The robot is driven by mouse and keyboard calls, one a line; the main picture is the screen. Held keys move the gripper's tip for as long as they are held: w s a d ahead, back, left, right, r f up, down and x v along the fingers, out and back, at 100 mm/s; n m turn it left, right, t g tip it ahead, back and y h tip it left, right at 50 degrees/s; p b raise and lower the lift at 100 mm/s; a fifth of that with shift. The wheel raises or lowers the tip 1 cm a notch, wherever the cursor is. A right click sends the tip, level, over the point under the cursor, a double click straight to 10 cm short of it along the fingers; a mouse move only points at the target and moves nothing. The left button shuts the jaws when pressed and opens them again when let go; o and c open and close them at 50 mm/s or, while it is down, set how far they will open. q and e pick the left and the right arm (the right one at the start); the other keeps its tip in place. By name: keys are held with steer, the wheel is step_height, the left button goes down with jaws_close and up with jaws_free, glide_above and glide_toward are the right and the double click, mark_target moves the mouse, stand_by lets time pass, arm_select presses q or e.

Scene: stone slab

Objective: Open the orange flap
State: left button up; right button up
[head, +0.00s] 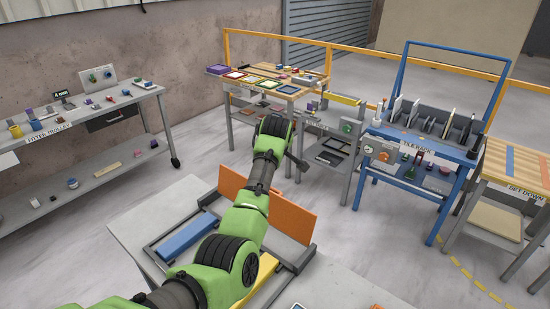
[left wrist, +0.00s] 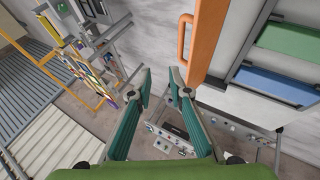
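The orange flap (head: 290,214) stands raised on edge in a grey frame on the stone slab in the head view. My green left arm crosses in front of it and hides its middle. In the left wrist view the orange flap (left wrist: 212,40) shows at top centre-right, with its orange handle (left wrist: 182,38) on its left side. My left gripper (left wrist: 161,74) is open, with its teal fingers apart and nothing visible between them. In that view its tips lie just below the handle; whether they touch the flap I cannot tell. My right gripper is not in view.
A blue panel (head: 188,235) and a yellow panel (head: 263,270) lie in the frame. A green panel (left wrist: 297,50) shows in the wrist view. The slab (head: 137,240) is bare at left. Workbenches and a blue tile rack (head: 425,140) stand behind, across open floor.

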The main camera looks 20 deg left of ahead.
arm_select(q)
steer(key=v, duration=1.1)
steer(key=shift+r, duration=0.2)
steer(key=shift+s, duration=0.1)
